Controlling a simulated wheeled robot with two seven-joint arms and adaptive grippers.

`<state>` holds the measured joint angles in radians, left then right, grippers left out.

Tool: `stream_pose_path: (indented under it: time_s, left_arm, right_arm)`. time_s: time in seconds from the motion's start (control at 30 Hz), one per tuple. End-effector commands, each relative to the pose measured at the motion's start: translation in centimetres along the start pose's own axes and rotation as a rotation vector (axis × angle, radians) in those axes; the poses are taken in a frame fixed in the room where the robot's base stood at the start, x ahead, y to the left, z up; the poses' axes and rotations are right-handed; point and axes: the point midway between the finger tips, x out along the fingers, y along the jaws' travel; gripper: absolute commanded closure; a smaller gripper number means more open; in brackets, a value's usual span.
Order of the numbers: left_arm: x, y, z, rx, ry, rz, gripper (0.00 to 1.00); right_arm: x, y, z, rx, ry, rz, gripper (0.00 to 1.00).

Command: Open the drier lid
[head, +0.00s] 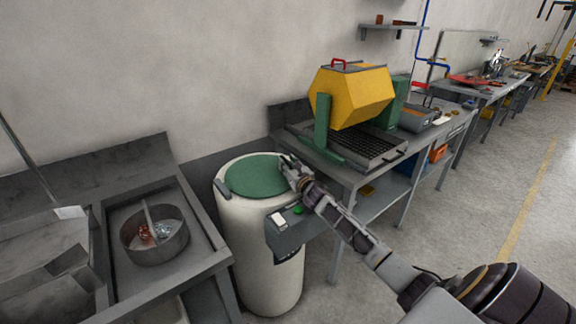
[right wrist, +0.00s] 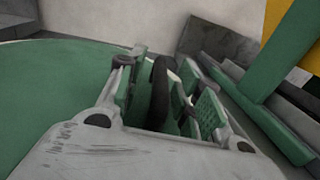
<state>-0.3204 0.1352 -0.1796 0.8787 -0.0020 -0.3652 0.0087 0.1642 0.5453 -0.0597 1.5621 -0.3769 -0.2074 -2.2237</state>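The drier (head: 262,240) is a tall cream drum with a round green lid (head: 257,175). The lid lies flat and closed on top. My right gripper (head: 286,164) is at the lid's right edge. In the right wrist view my right gripper (right wrist: 165,95) has its fingers apart, with a dark upright bar, seemingly the lid's handle (right wrist: 159,92), between them. Gaps show beside the bar, so the fingers do not look closed on it. The green lid (right wrist: 50,95) fills the left of that view. My left gripper is out of view.
A control box (head: 290,226) with a green button sticks out from the drier's front. A yellow tumbler (head: 350,95) on a green stand is on the bench to the right. A sink bench with a round metal pan (head: 155,240) stands to the left. A wall is behind.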

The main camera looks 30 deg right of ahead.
Motion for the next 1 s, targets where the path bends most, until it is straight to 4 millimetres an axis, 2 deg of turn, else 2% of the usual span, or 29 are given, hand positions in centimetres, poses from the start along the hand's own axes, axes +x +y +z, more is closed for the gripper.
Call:
stream_pose_path:
  time_s: [0.2,0.47,1.0]
  left_arm:
    - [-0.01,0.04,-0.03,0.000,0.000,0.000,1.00]
    - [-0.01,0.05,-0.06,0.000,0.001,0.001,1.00]
    - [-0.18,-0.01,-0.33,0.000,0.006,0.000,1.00]
  right_arm:
    - [-0.01,0.00,-0.02,0.000,0.000,0.000,0.66]
    - [-0.01,0.00,-0.03,0.000,0.001,0.000,0.99]
    - [-0.03,0.00,0.26,-0.013,0.000,0.000,1.00]
